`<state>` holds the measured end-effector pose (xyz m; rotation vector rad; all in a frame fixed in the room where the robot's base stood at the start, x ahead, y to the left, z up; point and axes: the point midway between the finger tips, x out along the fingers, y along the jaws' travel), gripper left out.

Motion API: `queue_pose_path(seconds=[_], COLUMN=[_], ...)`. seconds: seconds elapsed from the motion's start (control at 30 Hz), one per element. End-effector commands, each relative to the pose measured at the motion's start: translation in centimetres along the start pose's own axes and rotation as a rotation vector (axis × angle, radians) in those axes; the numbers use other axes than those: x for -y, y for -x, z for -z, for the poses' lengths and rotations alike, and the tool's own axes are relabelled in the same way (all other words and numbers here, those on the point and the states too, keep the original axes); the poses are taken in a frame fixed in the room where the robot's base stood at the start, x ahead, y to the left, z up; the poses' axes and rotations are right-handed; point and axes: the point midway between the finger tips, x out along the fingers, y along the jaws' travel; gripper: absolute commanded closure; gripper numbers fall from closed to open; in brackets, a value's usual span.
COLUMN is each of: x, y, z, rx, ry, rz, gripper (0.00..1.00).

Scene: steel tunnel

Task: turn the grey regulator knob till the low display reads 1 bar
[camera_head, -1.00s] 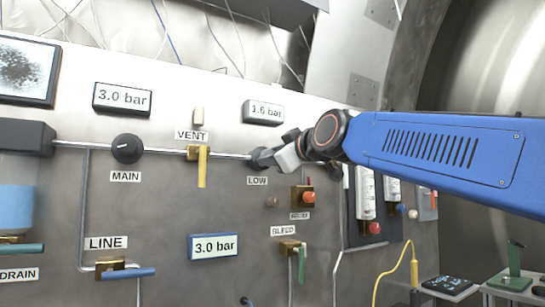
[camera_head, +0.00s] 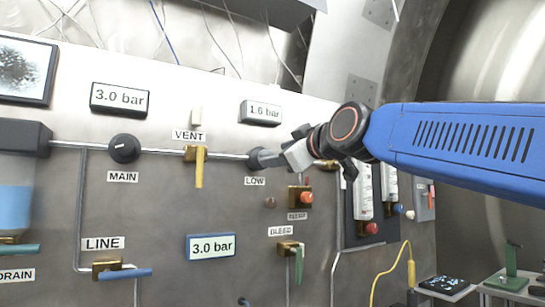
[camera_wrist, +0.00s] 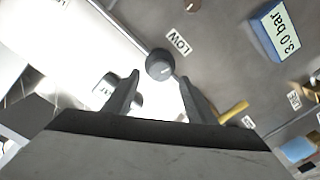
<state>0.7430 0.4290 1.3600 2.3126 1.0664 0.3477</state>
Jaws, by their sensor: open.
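The grey regulator knob (camera_head: 256,158) is on the panel above the LOW label (camera_head: 255,181). The low display (camera_head: 261,113) above it reads 1.6 bar. In the head view my gripper (camera_head: 272,158) is at the knob's right and partly covers it. In the wrist view the grey knob (camera_wrist: 159,65) is just beyond the fingertips, roughly midway between them. My gripper (camera_wrist: 160,82) is open there, its jaws apart with nothing between them. The low display (camera_wrist: 108,92) is partly hidden behind a finger in the wrist view.
The yellow VENT lever (camera_head: 200,167) and black MAIN knob (camera_head: 124,148) are to the left. The red-buttoned valve (camera_head: 305,197) and BLEED valve (camera_head: 291,249) are below right. A line display (camera_head: 210,247) reads 3.0 bar. A pipe (camera_head: 225,155) runs along the panel.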

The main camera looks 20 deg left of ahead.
Motion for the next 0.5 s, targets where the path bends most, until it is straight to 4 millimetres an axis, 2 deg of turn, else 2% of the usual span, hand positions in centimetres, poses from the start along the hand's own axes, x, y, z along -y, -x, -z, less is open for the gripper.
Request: queue_pose_path(seconds=[0.03, 0.5], x=[-0.1, 0.0], y=[1.1, 9.3], z=[0.1, 0.0], rx=[-0.001, 0.000], ry=[0.000, 0.001], rz=[-0.001, -0.001], gripper=[0.49, 0.49])
